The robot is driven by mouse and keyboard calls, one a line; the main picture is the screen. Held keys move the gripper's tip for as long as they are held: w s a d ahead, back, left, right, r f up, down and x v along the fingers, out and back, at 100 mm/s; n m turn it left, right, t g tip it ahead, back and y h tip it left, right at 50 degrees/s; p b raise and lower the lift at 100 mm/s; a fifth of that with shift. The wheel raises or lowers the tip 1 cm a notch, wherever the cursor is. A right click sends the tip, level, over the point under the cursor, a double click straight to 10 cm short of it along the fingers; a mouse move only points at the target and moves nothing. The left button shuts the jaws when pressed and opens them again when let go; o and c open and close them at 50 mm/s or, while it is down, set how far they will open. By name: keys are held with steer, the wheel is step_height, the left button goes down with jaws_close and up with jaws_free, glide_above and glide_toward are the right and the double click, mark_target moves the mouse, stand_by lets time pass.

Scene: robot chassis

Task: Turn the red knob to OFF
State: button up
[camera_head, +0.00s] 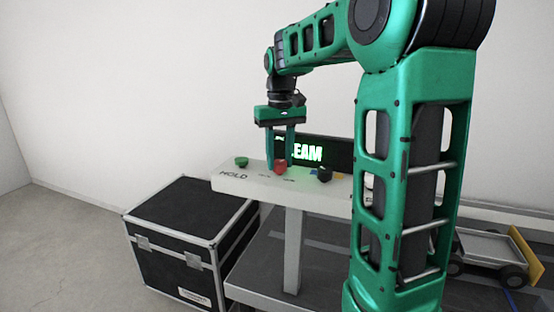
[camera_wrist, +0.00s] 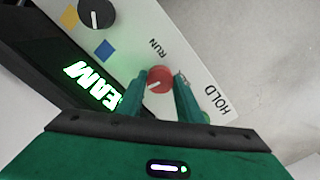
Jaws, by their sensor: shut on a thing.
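The red knob (camera_head: 280,167) stands on a white control panel (camera_head: 225,184) on a post. It also shows in the wrist view (camera_wrist: 160,79), with a white pointer line on its top. My gripper (camera_head: 281,160) reaches down from above with its green fingers on either side of the knob, shut on it. In the wrist view the fingertips (camera_wrist: 161,80) flank the knob. The word RUN is printed on the panel near the knob; another label beside it is mostly hidden by a finger. HOLD is printed farther along.
A green button (camera_head: 241,161) and a black knob (camera_head: 324,174) sit on the same panel. A dark display (camera_head: 341,153) with glowing green letters stands behind, partly hidden. A black case (camera_head: 170,245) is below left, and a small cart (camera_head: 492,247) is at the right.

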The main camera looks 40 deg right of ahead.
mark_target(279, 162)
steer(key=shift+w+r+n, duration=0.1)
steer(key=shift+w+n, duration=0.05)
steer(key=shift+n, duration=1.15)
steer(key=o, duration=1)
steer(key=shift+o, duration=0.2)
step_height(279, 162, up, 10)
steer(key=shift+r, duration=0.25)
